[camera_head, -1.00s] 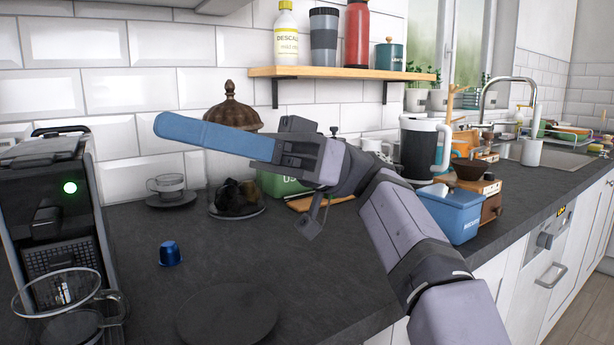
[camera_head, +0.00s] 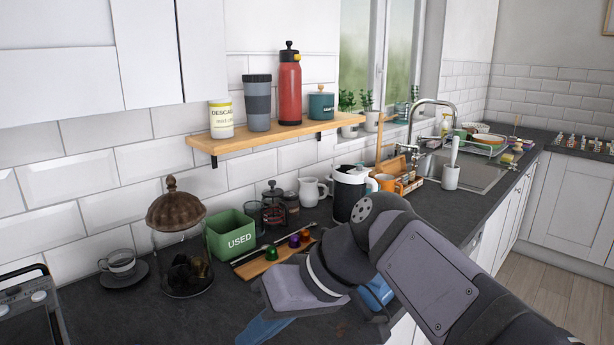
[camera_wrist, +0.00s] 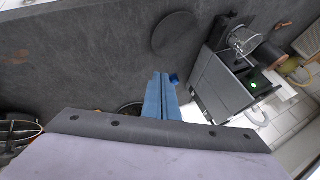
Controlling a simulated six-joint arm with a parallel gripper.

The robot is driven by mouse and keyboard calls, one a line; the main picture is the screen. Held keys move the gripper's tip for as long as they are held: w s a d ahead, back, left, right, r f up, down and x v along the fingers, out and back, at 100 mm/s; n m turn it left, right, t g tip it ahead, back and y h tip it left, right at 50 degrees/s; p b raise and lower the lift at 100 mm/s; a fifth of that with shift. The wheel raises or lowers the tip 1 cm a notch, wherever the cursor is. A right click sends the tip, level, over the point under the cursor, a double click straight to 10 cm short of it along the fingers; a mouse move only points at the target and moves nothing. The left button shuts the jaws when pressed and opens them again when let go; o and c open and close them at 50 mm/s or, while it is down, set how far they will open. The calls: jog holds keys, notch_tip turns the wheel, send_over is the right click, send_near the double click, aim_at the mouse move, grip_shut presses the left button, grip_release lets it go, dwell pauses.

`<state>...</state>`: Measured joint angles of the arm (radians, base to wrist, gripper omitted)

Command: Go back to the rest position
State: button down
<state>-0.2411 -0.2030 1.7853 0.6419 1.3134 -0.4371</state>
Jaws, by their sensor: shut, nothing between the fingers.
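My gripper (camera_head: 264,329) is at the bottom middle of the head view, low over the worktop (camera_head: 150,318), with its blue fingers partly cut off by the frame edge. In the wrist view the two blue fingers (camera_wrist: 161,95) lie side by side, closed and empty. My arm reaches in from the lower right and hides part of the worktop behind it. A small blue capsule (camera_wrist: 174,78) shows just past the fingertips in the wrist view; whether they touch cannot be told.
A wooden board (camera_head: 255,268) with capsules, a green USED bin (camera_head: 217,240) and a glass jar (camera_head: 183,262) stand behind my gripper. A blue box (camera_head: 376,291) is partly hidden by my arm. The coffee machine (camera_wrist: 222,88) stands beside the fingers in the wrist view.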

jog(key=s+d+f+m+g+h+b, duration=0.1)
jog(key=s+d+f+m+h, duration=0.25)
jog(key=d+f, duration=0.6)
jog(key=s+d+f+m+g+h+b, duration=0.1)
jog(key=s+d+f+m+h+b, duration=0.25)
jog(key=d+f, duration=0.65)
notch_tip(320, 180, down, 30)
jog(key=d+b, duration=0.3)
jog(key=b, duration=1.5)
notch_tip(320, 180, up, 38)
jog(key=p, duration=3.8)
jog(key=shift+s+a+t+h+p, duration=0.15)
jog(key=shift+s+t+h+p, duration=0.15)
jog(key=shift+t+h, duration=0.1)
